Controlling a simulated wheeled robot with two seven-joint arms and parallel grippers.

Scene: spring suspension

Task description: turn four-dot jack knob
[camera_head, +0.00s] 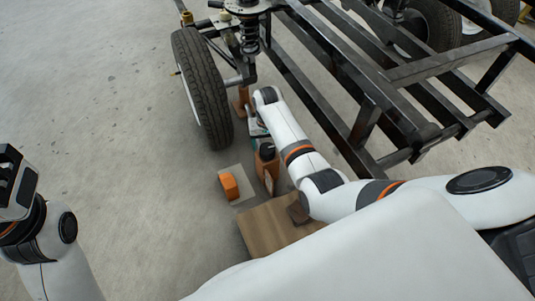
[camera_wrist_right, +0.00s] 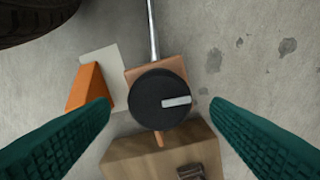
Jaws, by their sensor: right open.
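The jack (camera_head: 265,172) is an orange-brown block on the floor beside the wheel, with a round black knob (camera_head: 267,151) on top. In the right wrist view the knob (camera_wrist_right: 150,112) faces the camera, and its white pointer bar points right. I cannot make out any dots. My right gripper (camera_wrist_right: 160,110) is open, with one green ridged finger on each side of the knob and apart from it in the picture. In the head view the right gripper (camera_head: 257,126) is largely hidden by its arm. My left gripper (camera_head: 16,182) is at the far left, away from the jack.
An orange wedge (camera_head: 229,186) lies on a pale sheet (camera_head: 246,179) left of the jack. A brown box (camera_head: 262,232) stands nearer me. A tyre (camera_head: 203,85) and the black vehicle frame (camera_head: 310,95) rise close by. The floor at left is clear.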

